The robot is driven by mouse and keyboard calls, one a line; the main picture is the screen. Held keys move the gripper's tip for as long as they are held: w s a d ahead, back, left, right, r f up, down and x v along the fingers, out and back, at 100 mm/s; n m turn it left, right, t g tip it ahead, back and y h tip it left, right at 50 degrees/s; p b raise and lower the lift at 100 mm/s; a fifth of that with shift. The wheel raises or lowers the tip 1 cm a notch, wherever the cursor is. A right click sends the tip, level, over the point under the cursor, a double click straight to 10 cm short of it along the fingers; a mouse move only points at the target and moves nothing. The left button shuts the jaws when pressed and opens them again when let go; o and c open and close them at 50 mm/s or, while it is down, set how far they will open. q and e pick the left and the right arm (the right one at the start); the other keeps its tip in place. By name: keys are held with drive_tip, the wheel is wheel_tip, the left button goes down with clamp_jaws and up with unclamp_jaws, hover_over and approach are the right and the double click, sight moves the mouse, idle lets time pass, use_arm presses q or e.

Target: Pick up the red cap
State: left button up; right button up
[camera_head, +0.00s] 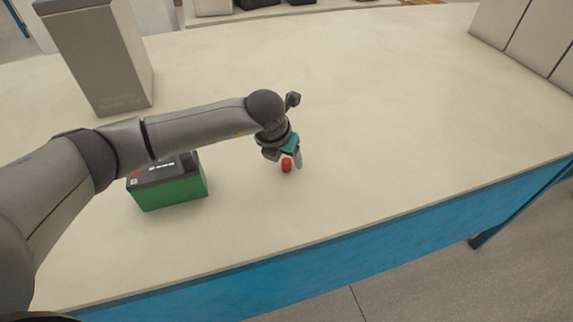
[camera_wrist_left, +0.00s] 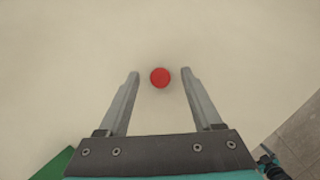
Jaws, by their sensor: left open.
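The red cap (camera_head: 286,164) stands on the pale table top, right at my left gripper's fingers in the head view. In the left wrist view the red cap (camera_wrist_left: 160,77) shows as a round red disc from above. My left gripper (camera_head: 292,162) points down and is open. In the left wrist view its two fingers (camera_wrist_left: 160,82) lie on either side of the cap near their tips, with a gap on both sides.
A green battery with a dark top (camera_head: 172,188) stands left of the gripper, partly behind my left arm. A tall grey box (camera_head: 100,60) is at the back left, and grey panels (camera_head: 528,35) at the back right. The table's blue front edge (camera_head: 400,226) is nearby. The right of the table is clear.

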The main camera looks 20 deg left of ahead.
use_arm(q)
clamp_jaws()
idle(0.8)
